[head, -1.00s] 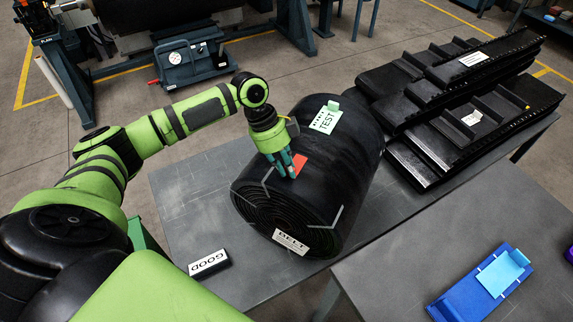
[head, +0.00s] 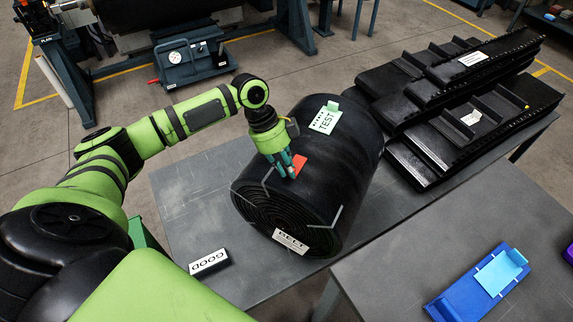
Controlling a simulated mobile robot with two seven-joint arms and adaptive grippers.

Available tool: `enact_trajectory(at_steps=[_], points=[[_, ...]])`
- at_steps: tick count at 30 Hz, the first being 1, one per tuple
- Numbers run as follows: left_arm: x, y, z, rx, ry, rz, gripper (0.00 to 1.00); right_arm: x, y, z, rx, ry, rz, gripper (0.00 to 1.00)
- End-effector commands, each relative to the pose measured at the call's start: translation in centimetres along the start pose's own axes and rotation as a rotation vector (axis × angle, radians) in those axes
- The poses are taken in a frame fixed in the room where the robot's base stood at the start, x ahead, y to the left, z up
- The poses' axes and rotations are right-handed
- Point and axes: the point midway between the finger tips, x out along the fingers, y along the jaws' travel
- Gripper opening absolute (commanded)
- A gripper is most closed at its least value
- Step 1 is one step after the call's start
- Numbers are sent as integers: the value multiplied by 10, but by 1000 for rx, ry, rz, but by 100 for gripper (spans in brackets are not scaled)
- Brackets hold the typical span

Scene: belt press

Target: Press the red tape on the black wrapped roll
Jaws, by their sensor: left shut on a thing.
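The black wrapped roll (head: 335,165) lies on its side on the grey table, its spiral end facing me. A red tape (head: 300,162) shows on its upper left side. My left gripper (head: 288,172) is at the roll's surface beside the red tape, its fingertips overlapping the tape's left edge in the picture. The fingers are close together; what lies between them is too small to make out. A light green TEST tag (head: 325,119) sits on top of the roll and a white BELT label (head: 290,241) on its front end. My right gripper is not in view.
A black GOOD block (head: 209,263) lies on the table (head: 190,200) left of the roll. Black cleated belts (head: 470,100) are stacked to the right. A blue tray (head: 475,290) lies on the nearer table (head: 400,270). A gauge box (head: 190,62) stands behind.

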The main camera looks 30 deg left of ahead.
Motion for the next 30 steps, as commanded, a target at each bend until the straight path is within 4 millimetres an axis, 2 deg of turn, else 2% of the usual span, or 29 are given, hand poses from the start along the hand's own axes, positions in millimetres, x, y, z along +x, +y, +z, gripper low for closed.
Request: enact_trajectory(at_steps=[3, 4, 5, 6, 20, 23, 30], points=[[3, 2, 1, -1, -3, 7, 3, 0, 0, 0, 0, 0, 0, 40], [3, 2, 1, -1, -3, 7, 26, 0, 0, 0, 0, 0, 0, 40], [2, 2, 1, -1, -3, 7, 38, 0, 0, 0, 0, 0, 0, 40], [2, 2, 1, -1, -2, 7, 46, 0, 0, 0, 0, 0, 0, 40], [-4, 0, 1, -1, -2, 0, 46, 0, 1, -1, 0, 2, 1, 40], [-16, 0, 0, 0, -1, -1, 46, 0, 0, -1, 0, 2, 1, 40], [-68, 0, 0, 0, -2, -2, 46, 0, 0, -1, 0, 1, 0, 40]])
